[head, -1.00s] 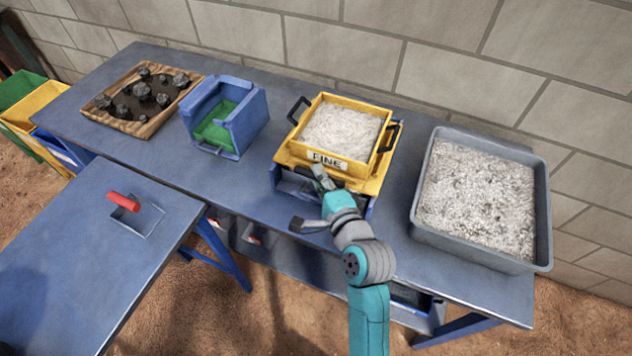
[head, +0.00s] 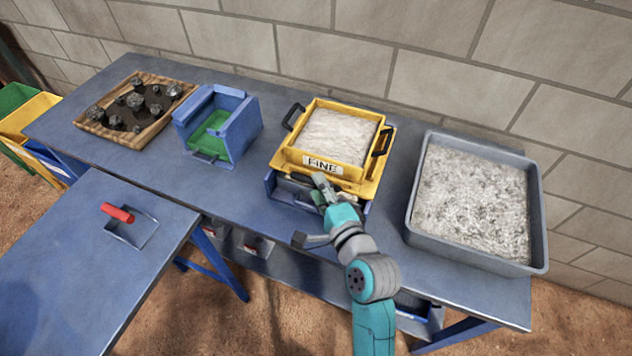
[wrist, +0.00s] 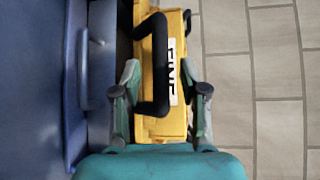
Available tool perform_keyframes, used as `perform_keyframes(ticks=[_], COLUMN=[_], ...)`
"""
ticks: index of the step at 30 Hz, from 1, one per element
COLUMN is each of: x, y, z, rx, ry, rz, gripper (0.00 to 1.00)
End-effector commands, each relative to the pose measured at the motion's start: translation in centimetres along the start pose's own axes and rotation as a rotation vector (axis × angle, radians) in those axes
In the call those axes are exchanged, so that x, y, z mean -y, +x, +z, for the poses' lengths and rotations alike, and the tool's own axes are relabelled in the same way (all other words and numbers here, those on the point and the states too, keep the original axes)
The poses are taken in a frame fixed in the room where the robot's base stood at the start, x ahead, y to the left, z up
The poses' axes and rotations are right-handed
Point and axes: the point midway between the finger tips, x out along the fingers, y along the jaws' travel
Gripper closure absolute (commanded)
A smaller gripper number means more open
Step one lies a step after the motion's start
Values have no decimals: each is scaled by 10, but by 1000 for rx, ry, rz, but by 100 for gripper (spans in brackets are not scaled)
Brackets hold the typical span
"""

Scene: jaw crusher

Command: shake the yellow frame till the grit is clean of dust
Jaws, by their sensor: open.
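The yellow frame (head: 290,158) sits on a blue stand on the table, with pale grit (head: 335,136) inside and a "FINE" label on its front. It has a black handle on its left side (head: 292,117) and one on its right (head: 384,141). My gripper (head: 322,190) is just in front of the frame, below the label; its fingers are small in the head view. In the wrist view my gripper (wrist: 166,88) is open, with a black handle (wrist: 153,62) and the yellow frame (wrist: 148,128) showing between its fingers. I cannot tell whether they touch.
A grey tray (head: 408,222) of speckled grit stands to the right. A blue box with green inside (head: 238,132) and a wooden tray of dark rocks (head: 150,133) stand to the left. A red-handled tool (head: 118,212) lies on the nearer table. A block wall runs behind.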

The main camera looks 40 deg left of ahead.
Motion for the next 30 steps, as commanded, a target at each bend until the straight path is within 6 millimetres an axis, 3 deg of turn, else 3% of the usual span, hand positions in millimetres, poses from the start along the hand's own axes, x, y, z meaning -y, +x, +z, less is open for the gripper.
perform_keyframes(ticks=[9,15,30], x=[-1,-1,0], y=[-64,-88,-95], z=[-1,-1,0], rx=[-3,-2,0], ry=[1,1,-1], rz=[1,1,1], gripper=[57,57,57])
